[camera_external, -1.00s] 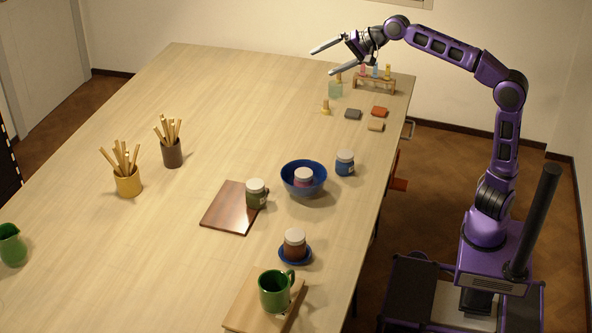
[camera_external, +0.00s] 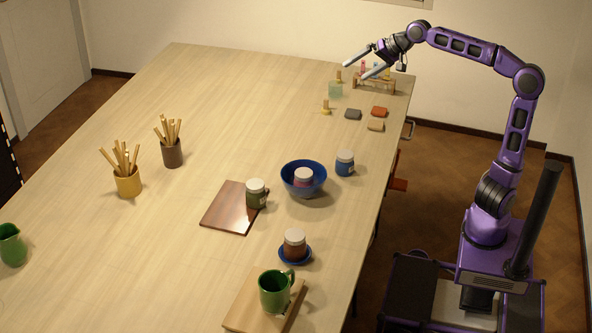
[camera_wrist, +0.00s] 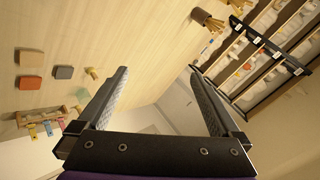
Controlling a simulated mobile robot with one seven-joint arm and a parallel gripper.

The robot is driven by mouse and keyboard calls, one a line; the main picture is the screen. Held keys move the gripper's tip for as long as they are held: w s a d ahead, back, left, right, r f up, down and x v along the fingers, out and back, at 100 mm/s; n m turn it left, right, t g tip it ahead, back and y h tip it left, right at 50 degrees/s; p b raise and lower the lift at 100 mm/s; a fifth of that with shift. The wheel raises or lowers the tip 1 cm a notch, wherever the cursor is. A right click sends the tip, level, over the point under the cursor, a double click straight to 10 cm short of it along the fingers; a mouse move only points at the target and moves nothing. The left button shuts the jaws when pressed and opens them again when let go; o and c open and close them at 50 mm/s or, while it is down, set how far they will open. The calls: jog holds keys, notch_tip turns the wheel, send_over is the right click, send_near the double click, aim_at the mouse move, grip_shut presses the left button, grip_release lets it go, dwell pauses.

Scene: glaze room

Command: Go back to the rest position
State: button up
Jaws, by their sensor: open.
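My gripper (camera_external: 362,68) is open and empty, raised in the air above the far right end of the table in the external view. The wooden table (camera_external: 230,125) lies below and to the left of my arm.
A blue bowl (camera_external: 318,184), jars, a green mug (camera_external: 274,291) and tool cups stand nearer. A shelf unit (camera_wrist: 265,50) shows in the wrist view.

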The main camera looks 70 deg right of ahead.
jog(key=s+a+f+n+g, duration=0.2)
jog(key=s+a+f+n, duration=0.4)
jog(key=s+a+f, duration=0.3)
jog(key=s+a+f+n+g, duration=0.2)
jog(key=s+a+f+n, duration=0.3)
jog(key=s, duration=1)
jog(key=a+f, duration=0.3)
jog(key=a, duration=0.1)
jog(key=shift+f+n+p, duration=0.3)
jog(key=shift+f+n, duration=0.05)
jog(key=shift+n, duration=0.05)
